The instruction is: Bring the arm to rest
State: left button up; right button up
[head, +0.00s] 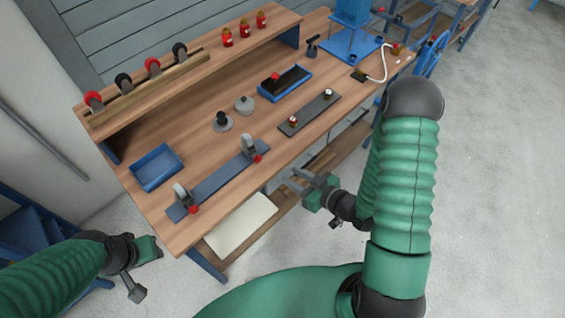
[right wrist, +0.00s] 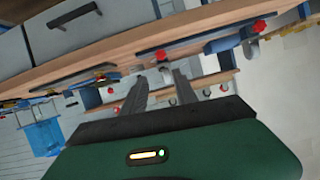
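My right gripper (head: 300,181) hangs in the air just off the front edge of the workbench (head: 195,120), with its fingers toward the bench. In the right wrist view its two fingers (right wrist: 160,88) stand apart with nothing between them. My right arm reaches forward and bends down at a dark elbow. My left gripper (head: 148,250) is at the lower left, off the bench's near left corner. Its fingers are too small and turned to tell if they are open; I see no object held there.
On the bench are a blue strip with clamps (head: 222,183), a dark plate (head: 308,113), a blue tray (head: 157,167), a blue bin with a dark piece (head: 285,82) and a blue stand (head: 350,45). A raised shelf (head: 215,50) runs along the back. Floor at right is clear.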

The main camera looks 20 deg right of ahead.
jog(key=shift+s+d+r, duration=0.15)
jog(key=shift+s, duration=0.3)
jog(key=s+a+r+m+g+h, duration=0.2)
jog(key=s+r+g+h, duration=0.3)
jog(key=g, duration=0.5)
jog(key=shift+s+a+r+m, duration=0.35)
jog(key=shift+s+r+m, duration=0.35)
jog(key=shift+s+r, duration=0.65)
jog(key=shift+a+r, duration=0.1)
jog(key=shift+a, duration=0.05)
